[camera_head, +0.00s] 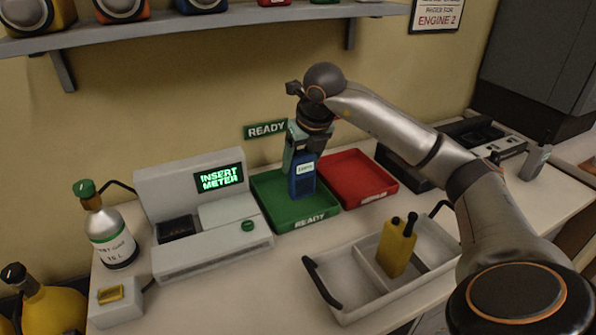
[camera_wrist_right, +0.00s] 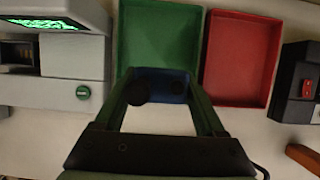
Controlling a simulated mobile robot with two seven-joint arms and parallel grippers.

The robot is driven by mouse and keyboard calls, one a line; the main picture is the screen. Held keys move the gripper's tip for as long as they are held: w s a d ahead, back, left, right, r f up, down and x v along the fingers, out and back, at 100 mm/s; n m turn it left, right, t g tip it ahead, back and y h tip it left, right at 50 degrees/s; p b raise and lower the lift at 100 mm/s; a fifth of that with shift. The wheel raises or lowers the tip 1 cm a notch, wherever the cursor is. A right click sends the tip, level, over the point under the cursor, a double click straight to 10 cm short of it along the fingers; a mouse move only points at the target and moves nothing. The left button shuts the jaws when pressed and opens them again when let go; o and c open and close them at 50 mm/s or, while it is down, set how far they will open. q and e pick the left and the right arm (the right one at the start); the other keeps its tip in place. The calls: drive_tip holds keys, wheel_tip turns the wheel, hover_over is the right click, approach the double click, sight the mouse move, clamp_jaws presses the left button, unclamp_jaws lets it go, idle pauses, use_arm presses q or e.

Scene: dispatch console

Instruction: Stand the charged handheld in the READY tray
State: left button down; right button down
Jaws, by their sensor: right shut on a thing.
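A blue handheld (camera_head: 302,178) with a pale label stands upright at the green READY tray (camera_head: 311,225). My right gripper (camera_head: 304,150) comes down from above and is shut on its upper part. In the right wrist view the top of the blue handheld (camera_wrist_right: 170,84) shows between my fingers (camera_wrist_right: 163,98), over the near part of the green tray (camera_wrist_right: 150,35). I cannot tell whether its base touches the tray floor. My left gripper is not in view.
A red tray (camera_head: 378,191) adjoins the green one on the right. A grey-white meter console (camera_head: 215,247) reading INSERT METER stands on the left. A yellow handheld (camera_head: 397,248) stands in a divided pale tote (camera_head: 345,312) in front. A gas cylinder (camera_head: 112,240) stands far left.

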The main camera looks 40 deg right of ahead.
sight(298, 174)
drive_tip(key=shift+w+f, duration=0.2)
drive_tip(key=shift+w, duration=0.05)
drive_tip(key=shift+w+f, duration=0.15)
drive_tip(key=shift+f, duration=0.85)
drive_tip(key=shift+w+f, duration=0.15)
drive_tip(key=shift+f, duration=0.8)
drive_tip(key=shift+f, duration=0.15)
unclamp_jaws()
